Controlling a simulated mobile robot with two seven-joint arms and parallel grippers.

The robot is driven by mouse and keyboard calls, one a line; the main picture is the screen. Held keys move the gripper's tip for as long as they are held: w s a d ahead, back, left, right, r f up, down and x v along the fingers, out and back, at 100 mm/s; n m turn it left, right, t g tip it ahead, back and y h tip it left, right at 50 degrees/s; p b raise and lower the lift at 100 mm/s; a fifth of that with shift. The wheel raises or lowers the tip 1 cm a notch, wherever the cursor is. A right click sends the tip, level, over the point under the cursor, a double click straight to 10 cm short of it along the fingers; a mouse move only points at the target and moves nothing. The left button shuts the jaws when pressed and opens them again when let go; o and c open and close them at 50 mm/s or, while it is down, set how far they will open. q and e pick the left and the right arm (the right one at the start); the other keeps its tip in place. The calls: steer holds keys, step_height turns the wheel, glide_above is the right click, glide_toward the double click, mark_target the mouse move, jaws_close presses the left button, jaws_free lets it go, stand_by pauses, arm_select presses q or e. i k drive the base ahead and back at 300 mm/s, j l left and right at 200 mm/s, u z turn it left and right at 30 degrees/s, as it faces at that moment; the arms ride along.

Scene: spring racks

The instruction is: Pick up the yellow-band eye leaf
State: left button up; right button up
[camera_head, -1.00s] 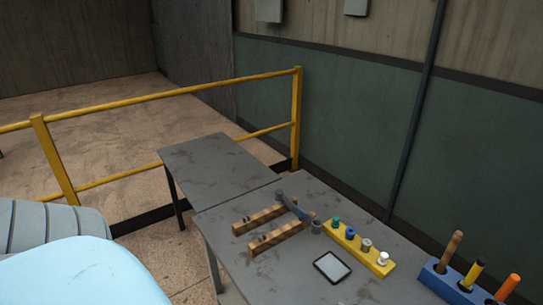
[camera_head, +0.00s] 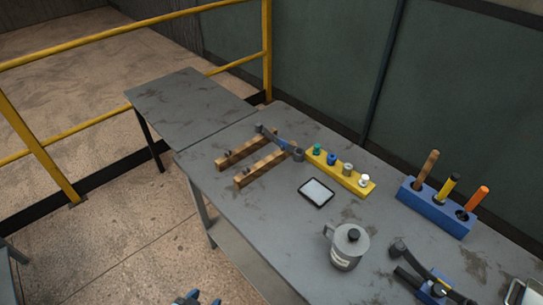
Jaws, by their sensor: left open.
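A dark grey bar with an eye at its end and a blue band (camera_head: 283,143) lies across the far ends of two wooden rack bars (camera_head: 240,149). At the lower right, another dark bar with a round end (camera_head: 410,257) lies by a blue block (camera_head: 432,290) with a little yellow on it. I cannot tell for sure whether this is the yellow-band eye leaf. My left gripper (camera_head: 198,299) just shows at the bottom edge, open, in front of the table and apart from everything on it.
On the grey table (camera_head: 240,195) stand a yellow strip with several coloured pegs (camera_head: 340,172), a dark-framed tablet (camera_head: 316,193), a grey can (camera_head: 347,246) and a blue holder with three handles (camera_head: 435,207). A tray (camera_head: 518,291) is cut off at right. A lower table (camera_head: 190,105) is bare.

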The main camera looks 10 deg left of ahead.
mark_target(399, 249)
steer(key=u, duration=0.3)
steer(key=z, duration=1.75)
